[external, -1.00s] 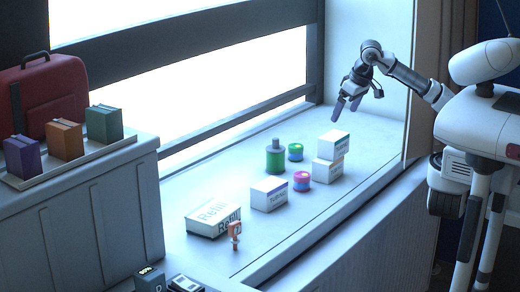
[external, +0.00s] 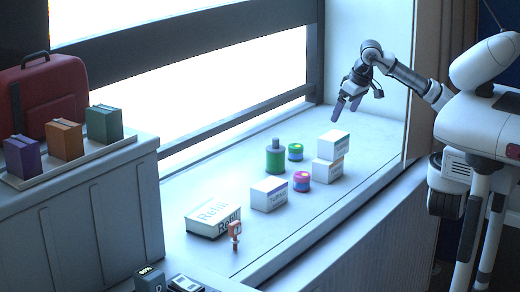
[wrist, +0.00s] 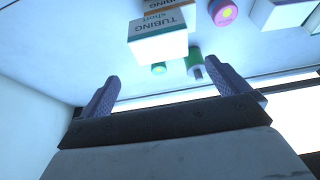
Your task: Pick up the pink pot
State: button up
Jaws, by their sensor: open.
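The pink pot (external: 301,181) is a small round pot with pink and blue sides. It stands on the window ledge, right of a white box (external: 269,194) and in front of stacked white boxes (external: 328,172). In the wrist view the pink pot (wrist: 223,12) shows at the top edge, partly cut off. My gripper (external: 347,105) is open and empty, raised above the far end of the ledge, behind and right of the pot and apart from it. Both fingers also show in the wrist view (wrist: 168,78), with nothing between them.
A green bottle (external: 275,159) and a small green pot (external: 295,152) stand behind the pink pot.

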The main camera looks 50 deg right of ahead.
dwell(0.3)
jog(key=c, duration=0.6)
jog(key=m+g+p, duration=0.4)
jog(key=m+p, duration=0.4)
jog(key=m, duration=1.9)
send_near(302, 174)
notch_tip(302, 174, down, 5)
jog(key=shift+w+a+f+p, duration=0.1)
jog(key=shift+w+p, duration=0.05)
jog(key=shift+p, duration=0.35)
jog(key=shift+f+p, duration=1.1)
jog(key=shift+f, duration=1.45)
